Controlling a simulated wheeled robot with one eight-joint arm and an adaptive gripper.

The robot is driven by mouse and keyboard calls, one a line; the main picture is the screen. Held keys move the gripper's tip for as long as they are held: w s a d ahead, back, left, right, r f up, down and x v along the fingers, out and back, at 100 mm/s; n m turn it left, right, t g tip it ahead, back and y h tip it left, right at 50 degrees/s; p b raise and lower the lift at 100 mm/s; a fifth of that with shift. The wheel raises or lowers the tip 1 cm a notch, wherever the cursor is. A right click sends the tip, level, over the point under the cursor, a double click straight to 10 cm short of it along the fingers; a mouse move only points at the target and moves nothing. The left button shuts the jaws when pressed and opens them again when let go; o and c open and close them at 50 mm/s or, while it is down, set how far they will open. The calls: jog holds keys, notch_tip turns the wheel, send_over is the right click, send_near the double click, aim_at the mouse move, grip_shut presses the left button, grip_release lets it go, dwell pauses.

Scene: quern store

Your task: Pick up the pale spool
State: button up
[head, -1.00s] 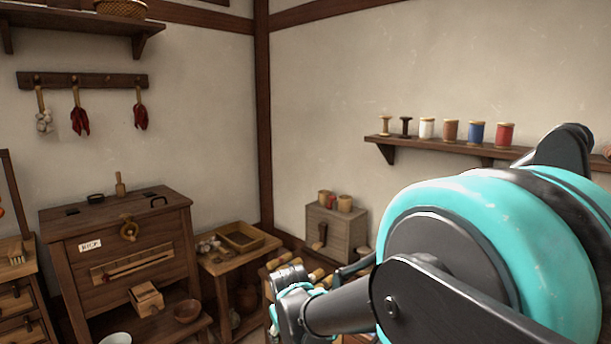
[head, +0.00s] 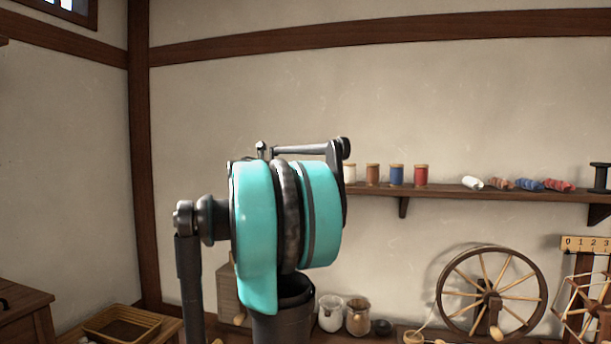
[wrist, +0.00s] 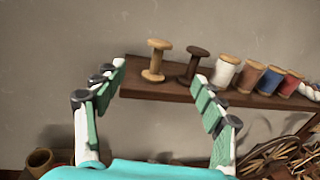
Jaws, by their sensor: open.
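The pale spool (wrist: 157,60), bare light wood with wide round ends, stands upright on the wall shelf (wrist: 150,92) in the wrist view. A similar dark brown spool (wrist: 193,65) stands just right of it. My gripper (wrist: 161,75) is open and empty, its two fingers spread wide, with the pale spool showing between the fingertips and beyond them. I see no contact with it. In the head view my turquoise arm hides the shelf's left end, and neither bare spool shows there.
White (head: 349,173), brown (head: 373,175), blue (head: 397,175) and red (head: 421,176) thread spools stand farther right on the shelf. Bobbins lie beyond them. A spinning wheel (head: 491,296) and jars (head: 358,316) are below. The wall stands close behind the shelf.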

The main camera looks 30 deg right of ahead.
jog(key=x, duration=1)
jog(key=shift+w+d+f, duration=0.1)
jog(key=shift+w+d, duration=0.05)
jog(key=shift+d, duration=0.1)
jog(key=shift+f+x, duration=0.1)
jog(key=shift+x, duration=1.25)
jog(key=shift+f+x, duration=0.15)
jog(key=shift+x, duration=1.15)
jog(key=c, duration=1.3)
jog(key=shift+r, duration=0.1)
